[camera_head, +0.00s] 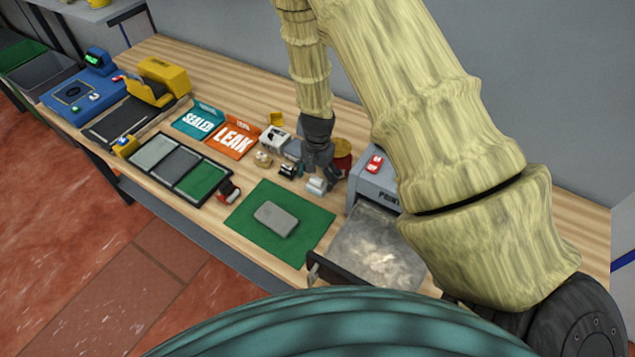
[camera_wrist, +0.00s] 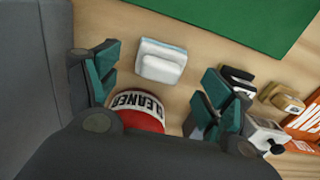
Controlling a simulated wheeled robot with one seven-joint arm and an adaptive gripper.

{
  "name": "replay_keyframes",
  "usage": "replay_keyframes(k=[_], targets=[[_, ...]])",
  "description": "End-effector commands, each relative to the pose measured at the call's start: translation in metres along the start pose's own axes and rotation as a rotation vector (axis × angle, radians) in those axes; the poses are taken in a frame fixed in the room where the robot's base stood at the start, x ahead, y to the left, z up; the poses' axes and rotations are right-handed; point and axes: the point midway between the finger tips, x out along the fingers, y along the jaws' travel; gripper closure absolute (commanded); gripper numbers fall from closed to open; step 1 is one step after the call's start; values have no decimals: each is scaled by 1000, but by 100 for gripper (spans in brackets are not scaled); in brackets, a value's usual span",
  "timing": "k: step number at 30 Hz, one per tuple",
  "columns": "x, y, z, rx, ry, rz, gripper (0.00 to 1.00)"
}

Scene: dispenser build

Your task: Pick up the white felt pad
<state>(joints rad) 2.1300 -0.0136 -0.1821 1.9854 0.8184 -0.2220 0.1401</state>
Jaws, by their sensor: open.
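The white felt pad (camera_head: 317,185) is a small white block lying on the wooden bench, just off the edge of the green mat. In the wrist view the pad (camera_wrist: 161,64) lies between and slightly beyond my two spread fingers, apart from both. My gripper (camera_head: 319,175) points down over the bench right by the pad. It is open and empty; its teal-padded fingers (camera_wrist: 165,75) also show in the wrist view. How high the fingertips are above the bench is hard to tell.
A red cleaner can (camera_wrist: 140,112) stands close beside my fingers. A small black item (camera_head: 287,171) and a tan one (camera_wrist: 282,98) lie near. The green mat (camera_head: 300,250) holds a grey block (camera_head: 278,217). A grey printer (camera_head: 371,185) and open metal tray (camera_head: 375,250) stand right.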

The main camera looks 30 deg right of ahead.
Motion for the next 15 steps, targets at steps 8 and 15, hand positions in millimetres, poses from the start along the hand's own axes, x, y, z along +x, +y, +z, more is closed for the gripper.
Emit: replay_keyframes(k=[8,15], targets=[[22,0,0,1,0,0,20],[28,1,0,1,1,0,20]])
